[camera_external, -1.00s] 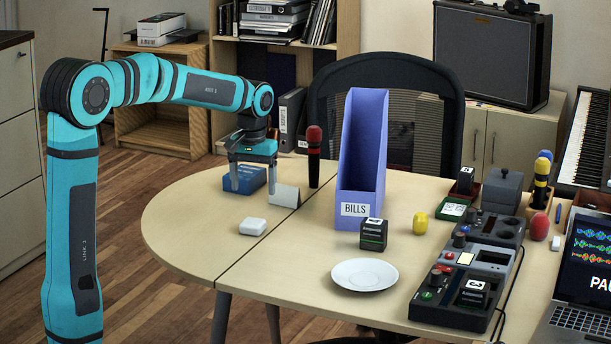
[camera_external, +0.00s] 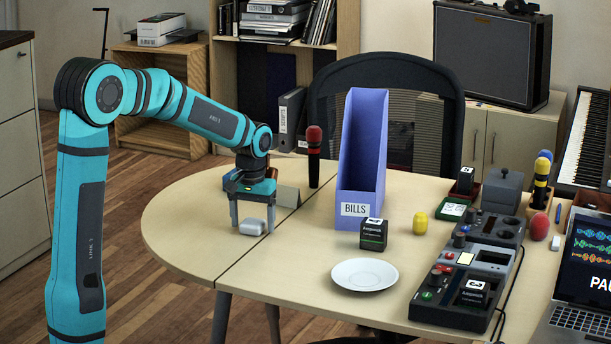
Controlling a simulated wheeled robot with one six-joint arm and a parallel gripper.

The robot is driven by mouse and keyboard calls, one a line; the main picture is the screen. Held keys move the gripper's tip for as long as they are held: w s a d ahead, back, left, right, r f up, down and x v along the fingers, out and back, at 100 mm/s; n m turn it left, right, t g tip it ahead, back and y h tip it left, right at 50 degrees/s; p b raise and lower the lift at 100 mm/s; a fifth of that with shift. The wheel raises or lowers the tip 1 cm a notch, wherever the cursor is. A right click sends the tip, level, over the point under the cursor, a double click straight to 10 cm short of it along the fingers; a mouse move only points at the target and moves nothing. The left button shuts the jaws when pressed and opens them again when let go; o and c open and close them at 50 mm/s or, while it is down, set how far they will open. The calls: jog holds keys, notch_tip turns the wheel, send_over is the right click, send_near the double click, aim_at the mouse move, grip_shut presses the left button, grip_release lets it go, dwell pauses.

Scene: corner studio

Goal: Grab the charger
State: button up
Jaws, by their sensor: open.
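The charger appears to be the small white rounded block (camera_external: 253,227) on the left part of the table. My gripper (camera_external: 253,225) is open and points down at it. One finger is to the left of the block and the other to the right, with the fingertips low near the tabletop. I cannot tell whether either finger touches it. My gripper hides most of a blue box (camera_external: 262,172) behind it.
A folded card (camera_external: 288,196) and an upright microphone (camera_external: 314,157) stand behind my gripper. A blue BILLS file holder (camera_external: 362,150), a dark cube (camera_external: 373,234) and a white plate (camera_external: 365,274) are to the right. The table's front left (camera_external: 190,235) is clear.

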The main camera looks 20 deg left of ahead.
jog(key=c, duration=1.1)
jog(key=shift+r, duration=0.1)
